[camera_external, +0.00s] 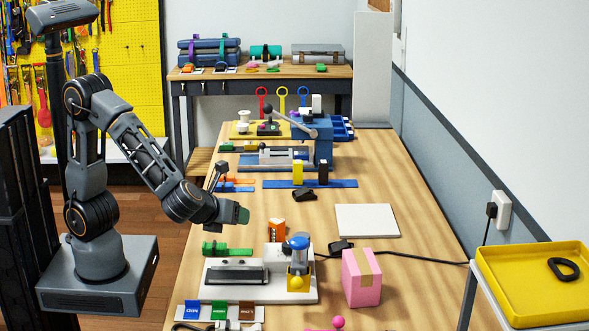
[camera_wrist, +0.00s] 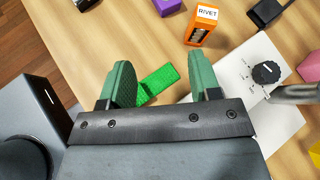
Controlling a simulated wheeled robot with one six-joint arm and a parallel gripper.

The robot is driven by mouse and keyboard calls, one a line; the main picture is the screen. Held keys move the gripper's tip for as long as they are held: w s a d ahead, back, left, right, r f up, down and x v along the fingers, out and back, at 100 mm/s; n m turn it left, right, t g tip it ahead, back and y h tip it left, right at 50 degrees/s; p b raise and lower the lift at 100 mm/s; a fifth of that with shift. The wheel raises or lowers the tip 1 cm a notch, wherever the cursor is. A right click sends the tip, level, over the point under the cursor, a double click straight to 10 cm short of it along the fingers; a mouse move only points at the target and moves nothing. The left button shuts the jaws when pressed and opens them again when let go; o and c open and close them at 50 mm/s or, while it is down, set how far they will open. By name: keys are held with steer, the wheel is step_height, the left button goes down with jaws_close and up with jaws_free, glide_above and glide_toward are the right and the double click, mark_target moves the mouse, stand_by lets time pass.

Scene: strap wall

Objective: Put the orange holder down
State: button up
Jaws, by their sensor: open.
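The orange holder (camera_external: 276,232) stands on the wooden table just behind the white-based machine. In the wrist view the orange holder (camera_wrist: 203,29) shows a white label reading RIVET and dark contents in its front opening. My gripper (camera_external: 243,214) is above the table, to the left of the holder and apart from it. In the wrist view my gripper (camera_wrist: 163,76) has its two green fingers wide apart, with nothing held. A green strap piece (camera_wrist: 158,81) lies on the table below, seen between the fingers.
The white-based machine (camera_external: 222,291) with a blue-topped post is in front of the holder. A pink box (camera_external: 361,280) stands to the right. A white board (camera_external: 367,220) lies flat behind it. A black cable runs to the wall. A yellow tray (camera_external: 521,262) is at far right.

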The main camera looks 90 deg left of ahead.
steer(key=s+a+n+g+h, duration=0.3)
steer(key=s+n+h, duration=0.6)
steer(key=n, duration=1.3)
steer(key=s+a, duration=0.1)
steer(key=s, duration=0.2)
steer(key=shift+r+n+g, duration=0.25)
steer(key=shift+n+g, duration=0.05)
steer(key=shift+s, duration=0.1)
